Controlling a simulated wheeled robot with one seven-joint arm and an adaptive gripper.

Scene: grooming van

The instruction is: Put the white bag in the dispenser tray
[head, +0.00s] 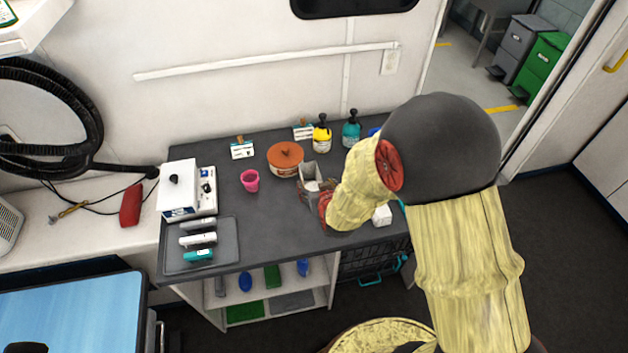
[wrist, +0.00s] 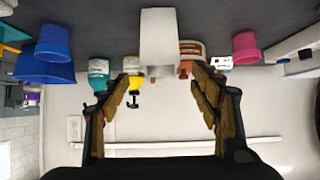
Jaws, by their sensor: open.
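My gripper (head: 318,198) is open above the dark counter, and its two fingers (wrist: 160,76) are spread apart in the wrist view. A grey open-topped holder (head: 308,171), which looks like the dispenser tray, stands just beyond the fingers with something whitish at its front. In the wrist view a pale block (wrist: 158,40) shows ahead between the fingers, apart from both; I cannot tell whether it is the bag or the dispenser. A small white block-like item (head: 382,215) sits on the counter to the right, partly behind my arm; it may be the white bag.
A white device (head: 180,192) and grey tray (head: 183,258) of tools are at left. The counter's front middle (head: 275,235) is clear.

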